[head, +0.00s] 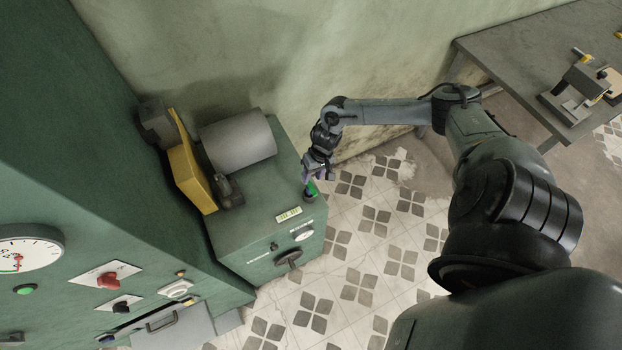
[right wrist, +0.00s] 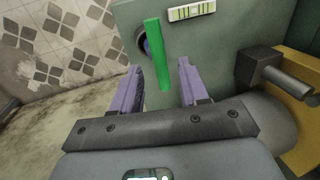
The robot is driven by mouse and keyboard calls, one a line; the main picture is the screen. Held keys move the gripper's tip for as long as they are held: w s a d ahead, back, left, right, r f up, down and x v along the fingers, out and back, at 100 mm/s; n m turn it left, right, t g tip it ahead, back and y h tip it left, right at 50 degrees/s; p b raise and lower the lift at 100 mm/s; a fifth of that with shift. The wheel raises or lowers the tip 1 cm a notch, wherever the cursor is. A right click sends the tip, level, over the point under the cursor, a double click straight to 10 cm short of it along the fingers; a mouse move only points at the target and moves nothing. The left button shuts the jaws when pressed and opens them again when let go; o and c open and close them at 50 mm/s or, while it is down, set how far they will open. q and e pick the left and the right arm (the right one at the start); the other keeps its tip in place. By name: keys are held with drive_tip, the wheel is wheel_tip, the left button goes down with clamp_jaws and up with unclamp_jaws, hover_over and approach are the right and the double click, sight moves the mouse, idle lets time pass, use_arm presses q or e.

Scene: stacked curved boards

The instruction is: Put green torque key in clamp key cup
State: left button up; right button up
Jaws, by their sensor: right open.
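The green torque key (head: 312,187) is a small bright green bar at the front right corner of the green cabinet top. In the right wrist view the key (right wrist: 157,50) is a long green bar reaching between my purple fingers, with gaps on both sides. A small dark round cup (head: 309,197) is at that corner, partly behind the key. In the right wrist view its dark rim (right wrist: 141,42) shows beside the key. The key overlaps the cup, but I cannot tell how deep it sits. My right gripper (head: 317,177) is open around the key; its fingers (right wrist: 160,66) are apart. My left gripper is out of view.
The green cabinet (head: 250,215) carries a grey cylinder (head: 238,139) and a yellow clamp part (head: 190,172). A label (head: 288,214) is near its front edge. A tall green panel with a gauge (head: 28,254) stands left. A grey table (head: 520,60) is at the upper right.

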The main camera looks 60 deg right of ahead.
drive_tip(key=v, duration=0.8)
drive_tip(key=w+a+n+t, duration=0.2)
drive_tip(key=a+n+t, duration=0.45)
drive_tip(key=a, duration=1.85)
drive_tip(key=s+r+n+g+h, duration=0.2)
drive_tip(key=s+r+g, duration=0.2)
drive_tip(key=s, duration=0.7)
wheel_tip(320, 180, up, 2)
drive_tip(key=shift+a+r+n, duration=0.2)
drive_tip(key=shift+a+n, duration=0.15)
drive_tip(key=shift+a, duration=0.05)
drive_tip(key=shift+r+g+p, duration=0.1)
drive_tip(key=shift+g+p, duration=0.15)
drive_tip(key=shift+p, duration=0.1)
wheel_tip(320, 180, up, 8)
drive_tip(key=p, duration=0.8)
drive_tip(key=shift+r, duration=0.25)
